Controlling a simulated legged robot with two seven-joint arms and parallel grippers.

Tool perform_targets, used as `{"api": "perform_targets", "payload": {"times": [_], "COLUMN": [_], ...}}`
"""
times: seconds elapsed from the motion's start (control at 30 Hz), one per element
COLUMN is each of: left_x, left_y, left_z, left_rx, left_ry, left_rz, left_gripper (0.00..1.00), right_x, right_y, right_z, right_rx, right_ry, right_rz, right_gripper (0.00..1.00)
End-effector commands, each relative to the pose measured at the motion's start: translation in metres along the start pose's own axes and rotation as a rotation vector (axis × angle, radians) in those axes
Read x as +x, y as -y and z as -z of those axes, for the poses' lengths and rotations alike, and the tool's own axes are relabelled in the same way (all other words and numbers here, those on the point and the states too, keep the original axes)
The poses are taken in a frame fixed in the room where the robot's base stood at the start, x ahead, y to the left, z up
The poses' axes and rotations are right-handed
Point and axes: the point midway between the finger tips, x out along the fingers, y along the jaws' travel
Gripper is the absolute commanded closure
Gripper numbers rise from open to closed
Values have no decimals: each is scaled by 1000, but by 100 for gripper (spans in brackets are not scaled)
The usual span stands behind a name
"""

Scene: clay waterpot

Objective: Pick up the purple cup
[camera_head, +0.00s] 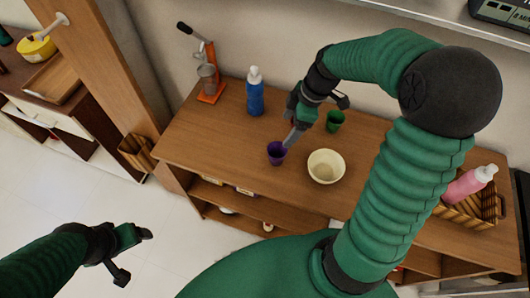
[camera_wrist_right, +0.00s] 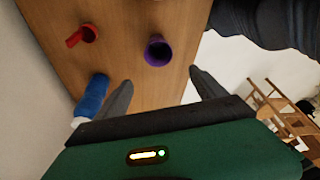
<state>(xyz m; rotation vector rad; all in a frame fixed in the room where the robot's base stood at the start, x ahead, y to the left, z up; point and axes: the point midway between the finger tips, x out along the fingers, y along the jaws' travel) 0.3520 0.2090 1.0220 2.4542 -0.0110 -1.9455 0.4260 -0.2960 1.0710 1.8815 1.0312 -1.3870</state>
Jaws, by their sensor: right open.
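The purple cup (camera_head: 276,155) stands upright near the front edge of the wooden table, left of a cream bowl. It also shows in the right wrist view (camera_wrist_right: 157,52), its open mouth visible ahead of the fingers. My right gripper (camera_head: 317,122) is open, with one finger pointing down close to the cup's right rim. In the wrist view its two fingers (camera_wrist_right: 161,80) are spread with nothing between them, and the cup lies beyond their tips. I cannot tell whether a finger touches the cup. My left gripper (camera_head: 135,256) is open and empty, over the floor at lower left.
The cream bowl (camera_head: 326,167) is right of the cup, a green cup (camera_head: 334,121) behind it. A blue bottle (camera_head: 255,97) and an orange press (camera_head: 211,90) stand behind left. A pink bottle (camera_head: 468,185) is at the basket, far right. The table's left front is clear.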

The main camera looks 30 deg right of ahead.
Motion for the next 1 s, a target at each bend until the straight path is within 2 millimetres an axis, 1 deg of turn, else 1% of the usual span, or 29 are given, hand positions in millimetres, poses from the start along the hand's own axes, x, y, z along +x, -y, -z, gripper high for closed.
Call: {"api": "perform_targets", "payload": {"times": [0.03, 0.1, 0.2, 0.3, 0.47, 0.63, 0.73, 0.83, 0.97, 1.0], "left_x": [1, 1, 2, 3, 2, -3, -3, -3, -2, -2], "left_y": [0, 0, 0, 0, 0, 0, 0, 0, 0, 0], "left_z": [0, 0, -1, -1, 0, 1, 1, 1, 1, 1], "left_rx": [1, 1, 1, 1, 1, 0, 0, 0, 1, 1], "left_ry": [0, 0, 0, 0, 0, 0, 0, 0, 0, 0], "left_rz": [0, 0, 0, 0, 0, 0, 0, 0, 0, 0], "left_gripper": [23, 23, 23, 23, 23, 23, 23, 23, 23, 23], "right_x": [16, 36, 63, 83, 98, 126, 142, 147, 146, 146], "right_y": [1, 1, 1, 1, 4, 6, 4, 2, 2, 3], "right_z": [0, 2, 5, 7, 8, -4, -4, -5, -4, -4], "right_rx": [0, 0, 1, -2, -1, 1, 0, 1, 1, 1], "right_ry": [-2, 1, 4, 7, 10, 8, 6, 5, 6, 6], "right_rz": [9, 10, 9, 5, 1, 5, 3, 2, 0, 0], "right_gripper": [20, 20, 20, 20, 20, 20, 20, 20, 20, 21]}}
